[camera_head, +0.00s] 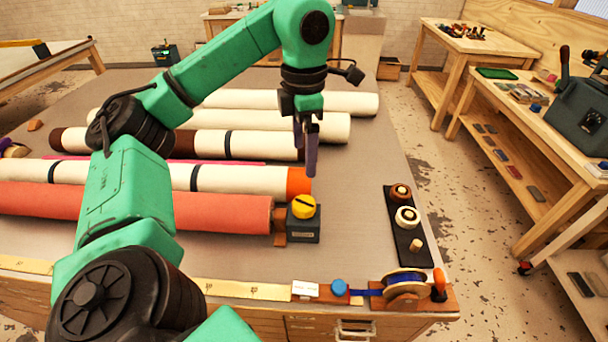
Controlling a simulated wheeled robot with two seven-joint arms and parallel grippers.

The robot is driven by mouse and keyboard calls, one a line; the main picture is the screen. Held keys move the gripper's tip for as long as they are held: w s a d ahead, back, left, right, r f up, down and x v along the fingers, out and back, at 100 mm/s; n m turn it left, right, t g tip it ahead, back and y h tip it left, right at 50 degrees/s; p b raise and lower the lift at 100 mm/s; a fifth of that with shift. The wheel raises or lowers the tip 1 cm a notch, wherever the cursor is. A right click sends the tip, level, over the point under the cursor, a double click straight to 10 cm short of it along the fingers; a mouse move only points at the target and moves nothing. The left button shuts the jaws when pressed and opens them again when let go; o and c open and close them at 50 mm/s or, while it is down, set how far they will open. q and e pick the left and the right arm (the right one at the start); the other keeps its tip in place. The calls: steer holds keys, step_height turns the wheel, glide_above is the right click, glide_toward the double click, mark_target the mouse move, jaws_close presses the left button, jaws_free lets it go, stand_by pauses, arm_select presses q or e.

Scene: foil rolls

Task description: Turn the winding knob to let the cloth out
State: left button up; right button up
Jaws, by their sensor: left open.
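A yellow knob (304,206) with a dark slot mark sits on top of a small dark grey box (303,226) near the front of the table. The box stands at the right end of a coral cloth roll (226,213). My left gripper (305,155) points down above and behind the knob, close to the orange end of a cream roll (254,179). Its fingers are open and empty, apart from the knob. My right gripper is not in view.
More cream rolls (320,125) lie behind on the grey table (365,195). A black tray (401,243) with small spools is at the right. A blue ribbon spool (405,283) and an orange-red handle (438,285) stand on the front edge. Table space right of the knob is clear.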

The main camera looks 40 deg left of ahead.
mark_target(304, 202)
arm_select(q)
step_height(304, 202, down, 13)
steer(key=b, duration=0.9)
steer(key=shift+s+f+b, duration=0.15)
steer(key=shift+f+b, duration=0.05)
steer(key=shift+b, duration=0.1)
steer(key=shift+d+f, duration=0.15)
steer(key=shift+f, duration=0.25)
steer(key=c, duration=1.4)
